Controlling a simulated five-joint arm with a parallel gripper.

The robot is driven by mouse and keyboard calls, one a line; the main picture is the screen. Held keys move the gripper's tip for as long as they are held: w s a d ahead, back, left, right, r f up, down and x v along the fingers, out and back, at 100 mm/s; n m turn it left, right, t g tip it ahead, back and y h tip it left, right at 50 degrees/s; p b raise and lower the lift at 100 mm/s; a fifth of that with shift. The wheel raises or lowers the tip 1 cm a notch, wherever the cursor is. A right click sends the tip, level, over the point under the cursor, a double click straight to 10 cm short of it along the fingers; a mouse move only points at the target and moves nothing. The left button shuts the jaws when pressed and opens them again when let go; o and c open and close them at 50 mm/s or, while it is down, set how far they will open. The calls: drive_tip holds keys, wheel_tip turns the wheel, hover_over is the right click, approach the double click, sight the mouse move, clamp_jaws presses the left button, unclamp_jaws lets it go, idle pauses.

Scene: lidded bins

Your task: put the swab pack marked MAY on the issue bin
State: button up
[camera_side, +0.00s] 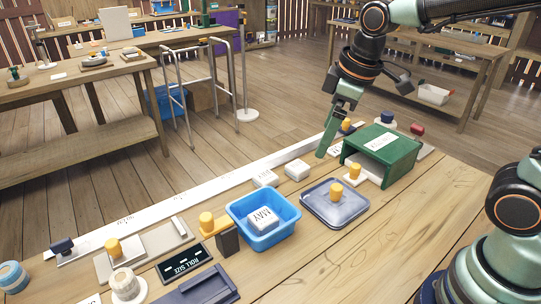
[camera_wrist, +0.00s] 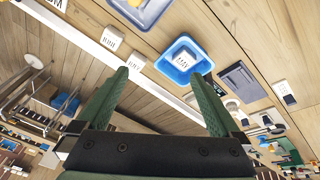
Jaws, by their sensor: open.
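The white swab pack marked MAY (camera_side: 262,219) lies inside an open blue bin (camera_side: 287,243). In the wrist view the MAY pack (camera_wrist: 183,60) also sits in the blue bin (camera_wrist: 203,66). Two more white packs, one (camera_side: 297,170) and another (camera_side: 265,178), stand on the table behind the bin; their marks are hard to read. A green bin (camera_side: 404,160) with a small white label stands at the right; I cannot read which bin is the issue bin. My gripper (camera_side: 329,137) is open and empty, above the table's back edge. It also shows in the wrist view (camera_wrist: 160,78).
A grey lid with an orange knob (camera_side: 318,208) lies between the blue and green bins. A dark ROLL SIZE sign (camera_side: 170,267), a dark tray (camera_side: 198,291) and knobbed pieces stand at left. A white strip (camera_side: 150,212) runs along the back edge. The front right tabletop is clear.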

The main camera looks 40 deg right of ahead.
drive_tip(key=s+d+m+t, duration=0.2)
drive_tip(key=s+d+m, duration=0.2)
drive_tip(key=s+m, duration=0.2)
drive_tip(key=shift+d+r+m, duration=0.3)
drive_tip(key=shift+r+m, duration=0.15)
drive_tip(key=shift+m, duration=0.05)
